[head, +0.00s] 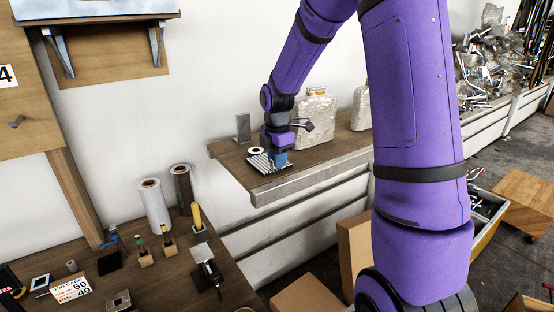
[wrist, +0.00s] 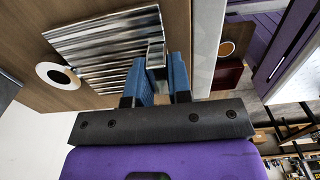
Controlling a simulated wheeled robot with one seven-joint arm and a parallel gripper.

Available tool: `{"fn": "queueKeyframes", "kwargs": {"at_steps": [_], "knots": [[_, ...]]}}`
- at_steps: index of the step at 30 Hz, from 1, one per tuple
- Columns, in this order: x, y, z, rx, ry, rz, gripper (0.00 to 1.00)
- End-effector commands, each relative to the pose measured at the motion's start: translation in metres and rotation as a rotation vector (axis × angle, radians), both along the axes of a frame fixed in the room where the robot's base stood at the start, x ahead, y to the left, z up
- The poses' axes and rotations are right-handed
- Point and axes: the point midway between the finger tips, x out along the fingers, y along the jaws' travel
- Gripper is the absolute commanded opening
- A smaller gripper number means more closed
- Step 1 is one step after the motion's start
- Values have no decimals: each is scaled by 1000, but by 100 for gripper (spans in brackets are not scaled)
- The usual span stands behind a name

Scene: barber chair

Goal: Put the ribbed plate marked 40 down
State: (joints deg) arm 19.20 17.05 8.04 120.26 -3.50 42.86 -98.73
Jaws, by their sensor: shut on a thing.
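The ribbed metal plate (head: 262,164) is at the left end of the wooden wall shelf (head: 232,160), near its front edge. In the wrist view its shiny ribs (wrist: 100,48) spread to the left of my gripper (wrist: 156,75). My gripper is shut on a small squared metal piece at the plate's right side, between its blue fingers; it also shows in the head view (head: 281,160). The plate lies roughly flat, on or just above the shelf; I cannot tell which. No number 40 is readable on it.
A white ring (head: 257,150) is right beside the plate. A small upright grey plate (head: 243,127) and a wrapped bag (head: 317,118) stand behind on the shelf. The workbench (head: 180,270) below holds tools, rolls and a job card (head: 72,288) reading 50 and 40.

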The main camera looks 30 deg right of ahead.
Motion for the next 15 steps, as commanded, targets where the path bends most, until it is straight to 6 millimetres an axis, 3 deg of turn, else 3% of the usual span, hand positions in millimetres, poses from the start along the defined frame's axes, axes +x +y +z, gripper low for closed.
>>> {"fn": "queueKeyframes", "kwargs": {"at_steps": [10,11,12,14,15], "knots": [[0,0,-3,0,-1,0,0],[0,0,-3,0,0,0,21],[0,0,-3,0,-1,0,30],[0,0,-3,0,-1,0,44],[0,0,-3,0,-1,0,44]]}}
